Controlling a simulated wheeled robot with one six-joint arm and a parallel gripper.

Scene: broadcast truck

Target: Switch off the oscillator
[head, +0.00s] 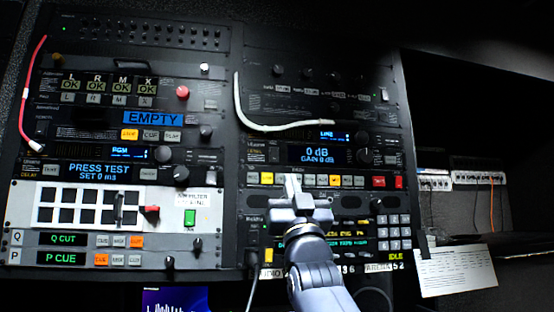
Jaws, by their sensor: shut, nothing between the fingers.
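My gripper (293,184) is shut and empty, with its fingertips up against or just in front of a row of small buttons in the right rack; I cannot tell whether they touch. I cannot read any label naming the oscillator. My gripper and wrist hide part of the button row and the panel below.
The left rack holds a "PRESS TEST" display (100,172), a white panel (56,231) with black squares, and a green switch (190,217). A white cable (240,105) hangs across the right rack, and a red cable (27,90) at far left. A keypad (394,232) sits right of my gripper.

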